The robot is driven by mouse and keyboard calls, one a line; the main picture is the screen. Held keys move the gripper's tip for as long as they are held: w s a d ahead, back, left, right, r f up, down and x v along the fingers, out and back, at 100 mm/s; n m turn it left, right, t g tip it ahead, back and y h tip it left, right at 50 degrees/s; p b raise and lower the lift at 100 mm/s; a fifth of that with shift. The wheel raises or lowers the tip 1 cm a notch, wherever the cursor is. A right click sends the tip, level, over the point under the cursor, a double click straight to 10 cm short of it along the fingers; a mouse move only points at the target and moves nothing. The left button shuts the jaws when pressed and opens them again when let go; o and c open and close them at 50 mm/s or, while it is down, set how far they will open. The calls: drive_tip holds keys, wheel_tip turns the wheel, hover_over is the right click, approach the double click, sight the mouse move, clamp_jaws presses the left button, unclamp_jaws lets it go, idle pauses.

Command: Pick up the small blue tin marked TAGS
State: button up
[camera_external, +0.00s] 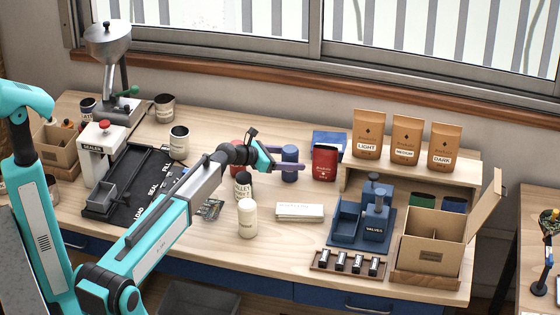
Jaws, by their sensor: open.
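A small blue tin (289,175) stands upright on the wooden bench, right of the middle of the bench's left half. No TAGS marking can be read on it from this side. My gripper (288,164) is at the tin, reaching in from the left with its fingers level. The fingers are open and overlap the tin in the picture, so part of its side is hidden. I cannot tell whether either finger touches it.
A labelled dark canister (243,187), a cream bottle (247,218) and a white box (299,212) stand nearer. A shelf (455,178) bears three brown bags. An open carton (432,242) stands at right.

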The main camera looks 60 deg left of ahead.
drive_tip(key=shift+c, duration=0.3)
drive_tip(key=c, duration=1.3)
drive_tip(key=shift+r, duration=0.2)
drive_tip(key=shift+r+b, duration=0.75)
drive_tip(key=shift+r, duration=4.15)
